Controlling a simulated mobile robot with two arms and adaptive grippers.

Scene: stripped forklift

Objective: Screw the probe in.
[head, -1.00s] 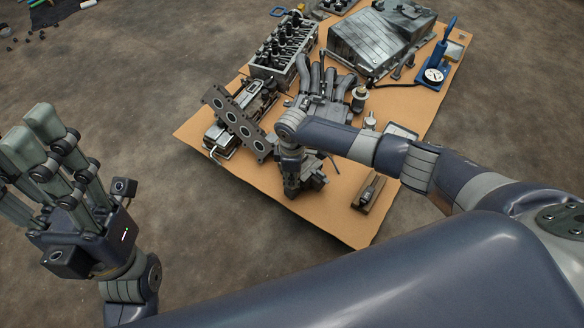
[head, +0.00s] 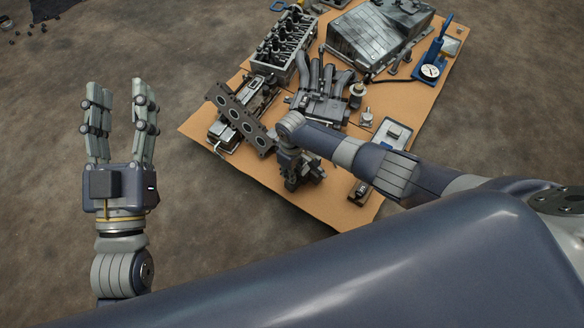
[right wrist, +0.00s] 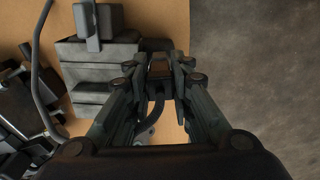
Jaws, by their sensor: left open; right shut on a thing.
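My left gripper (head: 120,92) is open and empty. It is held up over the floor at the left, clear of the cardboard sheet. My right gripper (head: 303,180) is over the near part of the sheet, partly hidden by its own wrist. In the right wrist view its fingers (right wrist: 161,68) close on a small dark part (right wrist: 160,62), mostly hidden between the fingertips. I cannot tell for sure that it is the probe. A dark cable (right wrist: 156,106) curves below the fingertips. A grey ribbed block (right wrist: 88,76) is just left of the fingers.
The cardboard sheet (head: 262,180) is crowded. It bears a cylinder head (head: 285,48), a manifold (head: 322,92), a flat gasket (head: 238,118), a large metal housing (head: 375,42) and a blue gauge tool (head: 432,66). The floor at left is mostly clear.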

